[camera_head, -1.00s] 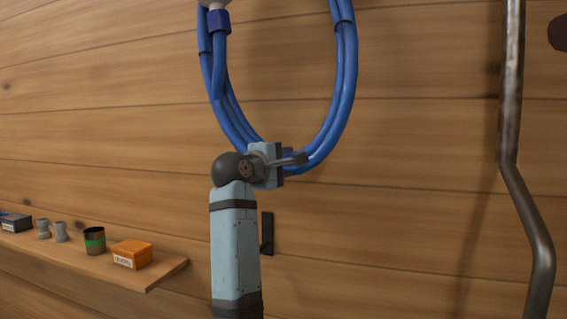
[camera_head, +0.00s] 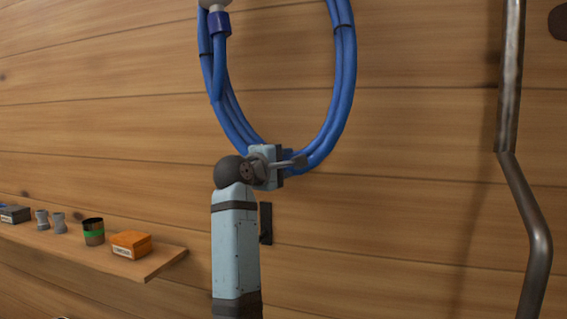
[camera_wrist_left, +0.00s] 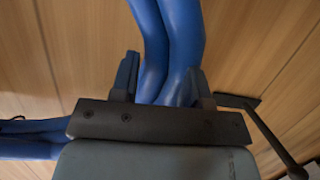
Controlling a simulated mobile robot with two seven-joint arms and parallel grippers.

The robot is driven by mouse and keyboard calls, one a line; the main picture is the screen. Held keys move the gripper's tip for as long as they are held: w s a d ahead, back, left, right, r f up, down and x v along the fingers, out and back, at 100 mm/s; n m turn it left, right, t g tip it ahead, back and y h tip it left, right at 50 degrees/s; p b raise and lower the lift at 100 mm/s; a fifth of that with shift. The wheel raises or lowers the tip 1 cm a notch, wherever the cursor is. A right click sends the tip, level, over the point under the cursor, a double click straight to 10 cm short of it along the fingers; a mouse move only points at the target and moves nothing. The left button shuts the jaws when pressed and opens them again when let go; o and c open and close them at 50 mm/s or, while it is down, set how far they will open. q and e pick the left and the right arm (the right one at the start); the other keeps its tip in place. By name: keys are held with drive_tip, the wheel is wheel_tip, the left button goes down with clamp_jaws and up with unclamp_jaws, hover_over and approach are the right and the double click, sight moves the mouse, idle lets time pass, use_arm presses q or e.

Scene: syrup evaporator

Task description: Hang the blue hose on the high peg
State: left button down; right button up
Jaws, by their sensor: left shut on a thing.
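The blue hose (camera_head: 344,92) hangs in a long coil of several strands in front of the plank wall, its top cut off by the head view's upper edge. A dark blue collar with a pale fitting (camera_head: 219,22) is at its upper left. My left gripper (camera_head: 280,165) is shut on the bottom of the coil. In the left wrist view, hose strands (camera_wrist_left: 180,45) pass between its fingers (camera_wrist_left: 163,82). A black wall bracket (camera_head: 266,223) is just below the gripper. I cannot make out the high peg for certain. My right gripper is not in view.
A wooden shelf (camera_head: 160,268) at lower left holds an orange box (camera_head: 131,245), a green-banded can (camera_head: 93,232) and small grey pieces. A bent metal pipe (camera_head: 510,90) runs down the right side. The wall between hose and pipe is clear.

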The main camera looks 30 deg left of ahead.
use_arm(q)
drive_tip(key=shift+r, duration=0.1)
drive_tip(key=c, duration=0.6)
unclamp_jaws()
drive_tip(key=shift+o, duration=0.4)
drive_tip(key=shift+s, duration=0.15)
drive_tip(key=shift+o, duration=1.2)
